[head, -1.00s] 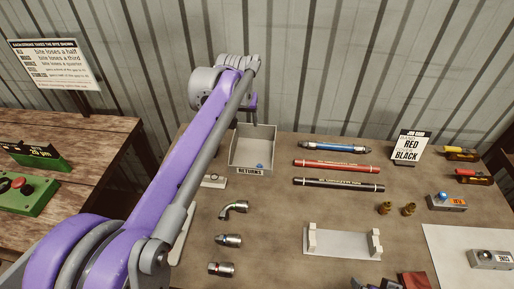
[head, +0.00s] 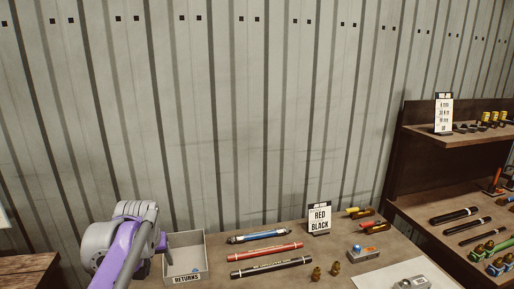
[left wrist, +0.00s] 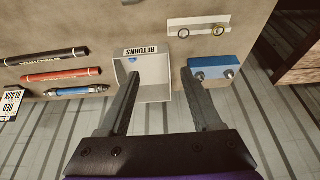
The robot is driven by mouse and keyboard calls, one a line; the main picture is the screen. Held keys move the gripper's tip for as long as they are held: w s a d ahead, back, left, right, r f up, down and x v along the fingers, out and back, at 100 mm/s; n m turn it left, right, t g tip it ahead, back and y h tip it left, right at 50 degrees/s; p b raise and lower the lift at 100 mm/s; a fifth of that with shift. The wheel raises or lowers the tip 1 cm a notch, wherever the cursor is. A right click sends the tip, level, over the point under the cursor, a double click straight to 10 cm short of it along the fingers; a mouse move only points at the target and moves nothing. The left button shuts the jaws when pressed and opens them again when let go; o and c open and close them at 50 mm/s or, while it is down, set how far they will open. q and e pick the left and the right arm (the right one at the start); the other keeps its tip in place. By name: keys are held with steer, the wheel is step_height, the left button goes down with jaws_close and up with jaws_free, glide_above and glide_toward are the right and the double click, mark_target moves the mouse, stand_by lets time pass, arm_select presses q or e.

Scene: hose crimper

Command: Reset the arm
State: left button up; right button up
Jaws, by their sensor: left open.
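My left arm (head: 120,248) is purple and grey and reaches up at the lower left of the head view. Its gripper is mostly hidden there by the wrist. In the left wrist view my left gripper (left wrist: 160,74) has its two dark fingers spread apart with nothing gripped between them. In the head view the returns bin (head: 199,246) stands just right of the left wrist. My right gripper does not show.
Blue (head: 258,236), red (head: 265,252) and black (head: 271,267) hoses lie right of the bin. A sign (head: 319,218) reads red, black. A shelf (head: 412,133) stands at the right. A blue block (left wrist: 214,72) sits beside the bin.

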arm_select(q)
steer(key=s+d+f+m, duration=0.1)
steer(key=s+d+f, duration=0.2)
steer(key=s, duration=0.6)
steer(key=s+d+f+m+t, duration=0.1)
steer(key=s+d+f, duration=0.2)
steer(key=s+f, duration=0.4)
steer(key=s+d+f+h, duration=0.1)
steer(key=s+d+f, duration=0.2)
steer(key=s, duration=0.9)
step_height(320, 180, down, 2)
steer(key=shift+s+f+m, duration=0.1)
steer(key=shift+s+m, duration=0.25)
steer(key=shift+m, duration=0.05)
